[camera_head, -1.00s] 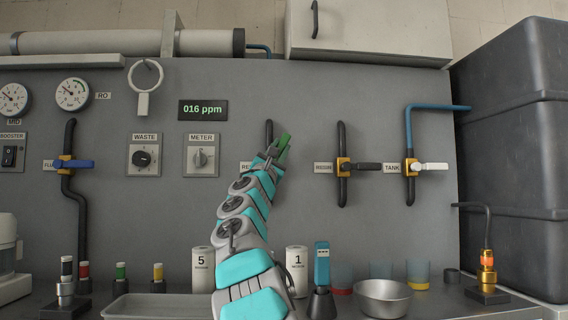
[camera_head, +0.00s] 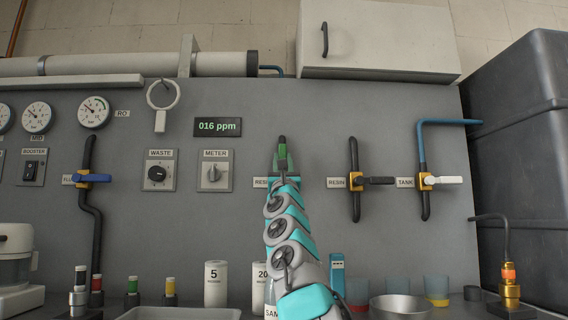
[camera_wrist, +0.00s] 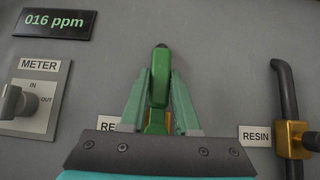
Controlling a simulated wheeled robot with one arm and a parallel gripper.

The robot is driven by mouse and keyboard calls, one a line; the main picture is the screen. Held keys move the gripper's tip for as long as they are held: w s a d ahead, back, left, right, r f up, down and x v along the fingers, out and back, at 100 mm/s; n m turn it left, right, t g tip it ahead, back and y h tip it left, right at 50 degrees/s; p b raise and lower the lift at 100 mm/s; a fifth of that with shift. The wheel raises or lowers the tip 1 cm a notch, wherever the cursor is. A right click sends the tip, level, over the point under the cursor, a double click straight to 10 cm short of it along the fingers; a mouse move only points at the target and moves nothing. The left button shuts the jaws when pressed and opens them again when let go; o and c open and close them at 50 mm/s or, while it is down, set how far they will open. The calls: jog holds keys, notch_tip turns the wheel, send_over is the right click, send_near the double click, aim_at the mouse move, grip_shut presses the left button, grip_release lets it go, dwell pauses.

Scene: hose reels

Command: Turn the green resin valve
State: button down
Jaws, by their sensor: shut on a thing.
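The green resin valve handle (camera_wrist: 159,80) points up in the wrist view, with its brass body (camera_wrist: 156,122) partly hidden below it. My gripper (camera_wrist: 160,92) is shut on the green handle, one finger on each side of it. In the head view my gripper (camera_head: 283,165) covers most of the valve, and the green handle (camera_head: 282,146) shows upright at its tip. The label to the left of this valve is partly covered by my gripper.
A black-handled valve (camera_head: 374,180) labelled RESIN and a white-handled TANK valve (camera_head: 440,180) are to the right. The METER knob (camera_head: 214,173) is to the left. Bottles, cups and a metal bowl (camera_head: 400,307) stand on the bench below.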

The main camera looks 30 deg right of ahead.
jog(key=shift+r, duration=0.1)
jog(key=c, duration=0.6)
grip_release()
jog(key=shift+c, duration=0.2)
